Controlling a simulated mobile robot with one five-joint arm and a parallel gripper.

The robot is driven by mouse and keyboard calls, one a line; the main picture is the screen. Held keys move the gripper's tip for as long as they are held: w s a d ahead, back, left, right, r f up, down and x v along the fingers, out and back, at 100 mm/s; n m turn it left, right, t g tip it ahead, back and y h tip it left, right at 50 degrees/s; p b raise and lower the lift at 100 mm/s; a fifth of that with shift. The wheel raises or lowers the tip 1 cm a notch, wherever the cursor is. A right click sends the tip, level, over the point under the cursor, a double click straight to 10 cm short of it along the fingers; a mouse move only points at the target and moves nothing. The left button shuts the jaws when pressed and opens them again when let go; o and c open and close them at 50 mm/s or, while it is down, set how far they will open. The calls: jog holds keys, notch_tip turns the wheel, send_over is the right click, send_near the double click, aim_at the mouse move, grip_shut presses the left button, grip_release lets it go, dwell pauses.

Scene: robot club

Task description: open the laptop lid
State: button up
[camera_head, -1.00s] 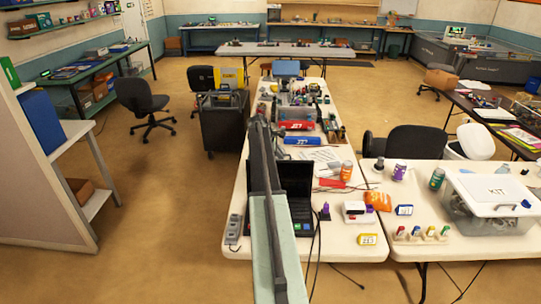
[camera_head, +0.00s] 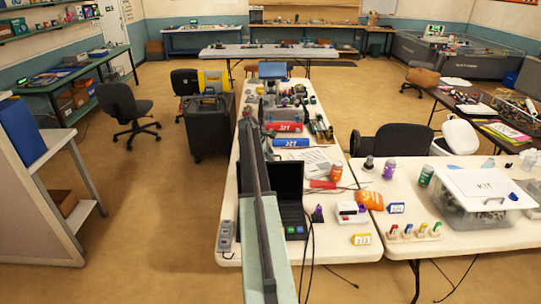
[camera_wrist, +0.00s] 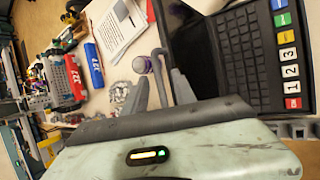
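The black laptop (camera_head: 285,178) stands on the white table with its lid raised and dark screen facing me. In the head view my arm covers its left part. In the wrist view its keyboard (camera_wrist: 252,45) with coloured keys and number stickers is at the right, and the dark screen (camera_wrist: 192,45) lies left of it. My gripper (camera_wrist: 152,68) appears open in the wrist view, its two fingers apart, with nothing seen held between them. The fingers are near the screen's outer side; I cannot tell whether they touch it. The fingertips are not clear in the head view.
The KIT box (camera_head: 486,205) is at right.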

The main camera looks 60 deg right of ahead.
jog(key=p+v, duration=0.6)
jog(key=v, duration=0.1)
jog(key=shift+a+r, duration=0.2)
jog(key=shift+r, duration=0.1)
